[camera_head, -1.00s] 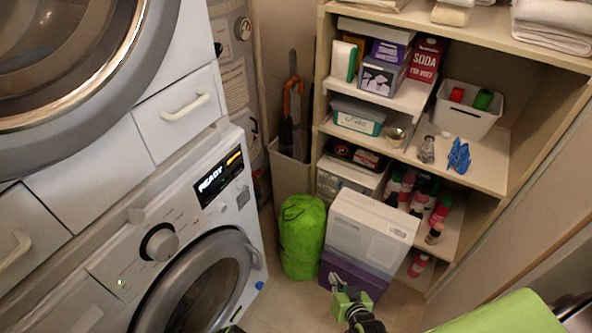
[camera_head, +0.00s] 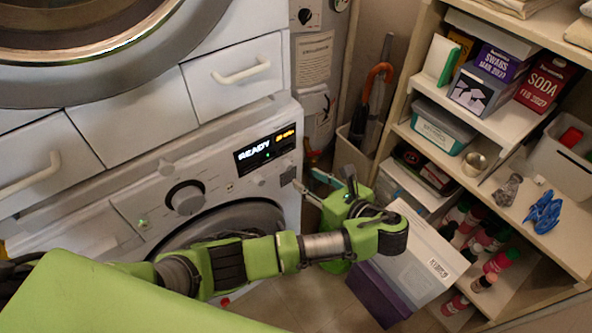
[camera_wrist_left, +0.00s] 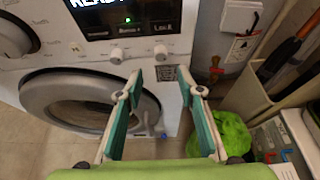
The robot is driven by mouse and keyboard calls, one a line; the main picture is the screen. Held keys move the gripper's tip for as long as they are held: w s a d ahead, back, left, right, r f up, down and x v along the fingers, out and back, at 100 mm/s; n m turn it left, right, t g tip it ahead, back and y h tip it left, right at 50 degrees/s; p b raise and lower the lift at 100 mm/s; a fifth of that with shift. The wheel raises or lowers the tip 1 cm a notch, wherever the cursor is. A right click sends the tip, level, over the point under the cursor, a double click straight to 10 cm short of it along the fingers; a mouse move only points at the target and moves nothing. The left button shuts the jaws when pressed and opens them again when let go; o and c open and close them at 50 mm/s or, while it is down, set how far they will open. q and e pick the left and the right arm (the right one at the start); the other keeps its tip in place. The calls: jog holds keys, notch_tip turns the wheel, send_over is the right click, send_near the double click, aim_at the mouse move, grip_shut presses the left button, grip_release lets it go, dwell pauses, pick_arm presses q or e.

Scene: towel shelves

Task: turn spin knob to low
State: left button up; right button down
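The washing machine's control panel is in the head view, with a black display (camera_head: 264,149) that reads READY. A large round dial (camera_head: 186,198) with a dark rim sits left of the display. In the left wrist view, two small pale knobs, the left one (camera_wrist_left: 117,55) and the right one (camera_wrist_left: 154,55), sit under the display. I cannot read which control is labelled spin. My left gripper (camera_head: 310,181) is open and empty, apart from the panel, near its right end. In the left wrist view its fingers (camera_wrist_left: 160,75) point toward the right small knob. My right gripper is not in view.
The round washer door (camera_wrist_left: 85,100) is below the panel. A drawer with a white handle (camera_head: 241,74) is above. A bin with an orange-handled umbrella (camera_head: 380,71) stands right of the washer. Shelves and a white box (camera_head: 423,256) fill the right. A green bag (camera_wrist_left: 225,136) is on the floor.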

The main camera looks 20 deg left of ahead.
aim_at(289, 167)
pick_arm(q)
jog(key=x, duration=0.8)
jog(key=shift+w+a+f, duration=0.2)
jog(key=shift+w+f, duration=0.05)
jog(key=shift+w, duration=0.05)
grip_shut()
